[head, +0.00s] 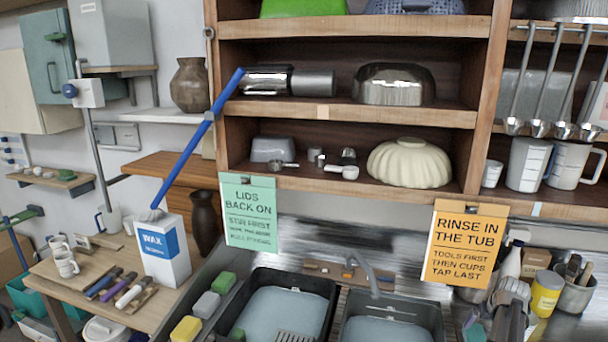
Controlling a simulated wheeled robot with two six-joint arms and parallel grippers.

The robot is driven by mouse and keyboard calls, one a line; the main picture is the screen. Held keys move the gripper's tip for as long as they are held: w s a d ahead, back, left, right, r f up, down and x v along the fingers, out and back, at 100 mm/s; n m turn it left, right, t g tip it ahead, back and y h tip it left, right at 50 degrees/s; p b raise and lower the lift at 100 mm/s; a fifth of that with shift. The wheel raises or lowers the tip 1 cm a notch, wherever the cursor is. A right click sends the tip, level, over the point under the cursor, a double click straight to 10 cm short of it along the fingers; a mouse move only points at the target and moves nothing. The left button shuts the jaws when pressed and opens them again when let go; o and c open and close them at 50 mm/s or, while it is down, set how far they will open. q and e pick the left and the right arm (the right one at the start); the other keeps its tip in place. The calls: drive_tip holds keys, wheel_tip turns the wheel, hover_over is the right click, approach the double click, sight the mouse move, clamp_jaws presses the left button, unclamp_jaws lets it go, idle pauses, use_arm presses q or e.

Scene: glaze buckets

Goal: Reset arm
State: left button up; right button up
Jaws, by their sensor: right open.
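My right gripper (511,293) shows at the lower right, grey and seen from above. It is open, and I see nothing held in it. It is near the yellow-labelled jar and to the right of the two basins. My left gripper is not in view. The task names no other object.
Two dark basins (331,287) of pale liquid fill the bottom middle. A yellow jar (546,293) and a grey tool pot (575,293) stand at the right. A wax box (164,252) with a long blue-handled tool stands left. Wooden shelves (345,113) rise behind.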

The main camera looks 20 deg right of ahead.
sight(476, 333)
drive_tip(key=d+p+v, duration=0.1)
drive_tip(key=p+v, duration=0.2)
drive_tip(key=v, duration=0.1)
use_arm(q)
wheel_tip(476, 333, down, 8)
drive_tip(key=b, duration=1.2)
use_arm(e)
drive_tip(key=x, duration=0.8)
drive_tip(key=a+x, duration=0.1)
drive_tip(key=x, duration=0.4)
drive_tip(key=shift+s+a+f, duration=0.1)
wheel_tip(476, 333, up, 2)
drive_tip(key=shift+r+p, duration=0.1)
drive_tip(key=shift+p, duration=0.75)
wheel_tip(476, 333, up, 9)
drive_tip(key=p, duration=0.9)
drive_tip(key=shift+a+r, duration=0.1)
drive_tip(key=shift+a, duration=0.1)
drive_tip(key=shift+w+a+f, duration=0.25)
drive_tip(key=shift+w+a, duration=0.2)
drive_tip(key=shift+w, duration=0.05)
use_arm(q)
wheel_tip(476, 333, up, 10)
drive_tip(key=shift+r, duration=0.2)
use_arm(e)
drive_tip(key=shift+w+a, duration=0.35)
